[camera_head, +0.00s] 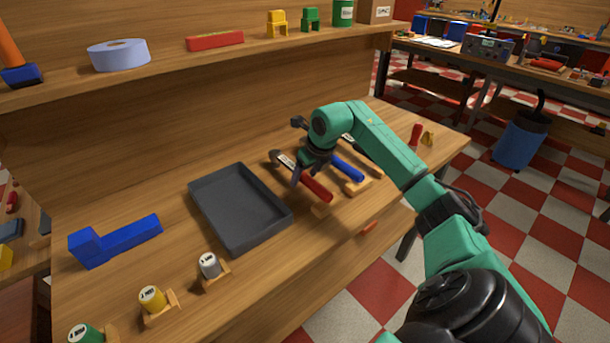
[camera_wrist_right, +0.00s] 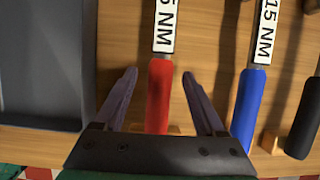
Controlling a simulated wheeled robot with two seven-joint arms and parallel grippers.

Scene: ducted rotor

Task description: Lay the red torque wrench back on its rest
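The red torque wrench (camera_head: 317,189) lies on the bench to the right of the grey tray. Its red handle (camera_wrist_right: 159,95) and a white label reading "5 NM", partly cut off, show in the right wrist view. A small wooden rest (camera_head: 321,211) shows at its handle end; the exact contact is hard to see. My right gripper (camera_head: 308,177) is above the wrench. In the right wrist view its two fingers (camera_wrist_right: 159,75) stand apart, one on each side of the red handle, with gaps on both sides. My left gripper is out of view.
A blue-handled wrench (camera_wrist_right: 249,103) labelled "15 NM" and a black-handled one (camera_wrist_right: 304,120) lie to the right. The grey tray (camera_head: 204,222) is empty. A blue L-shaped block (camera_head: 130,235) and small labelled cylinders on wooden stands occupy the left and front. A shelf runs above.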

